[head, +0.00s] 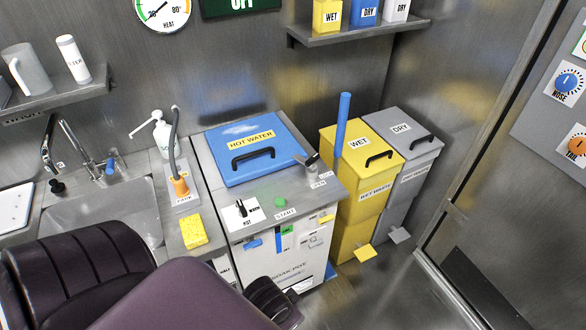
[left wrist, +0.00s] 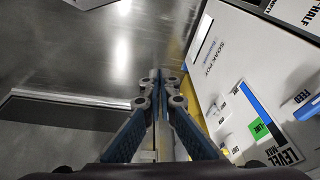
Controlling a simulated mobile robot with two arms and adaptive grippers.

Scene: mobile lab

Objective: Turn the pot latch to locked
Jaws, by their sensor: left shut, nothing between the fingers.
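The pot is a steel-topped unit with a white front and a blue lid (head: 251,150) marked HOT WATER, which lies closed. The pot's white front (left wrist: 228,62) is at the right of the left wrist view, marked SOAK POT. My left gripper (left wrist: 160,76) is shut and empty, beside that front; contact cannot be told. In the head view my dark arm covers the lower left, and the fingertips are not clear. My right gripper is not in view.
A black knob (head: 240,208) and green button (head: 280,202) sit on the pot's front top edge. Yellow (head: 352,190) and grey (head: 408,165) waste bins stand to its right. A sink (head: 110,205) and yellow sponge (head: 193,231) are left. Floor at right is clear.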

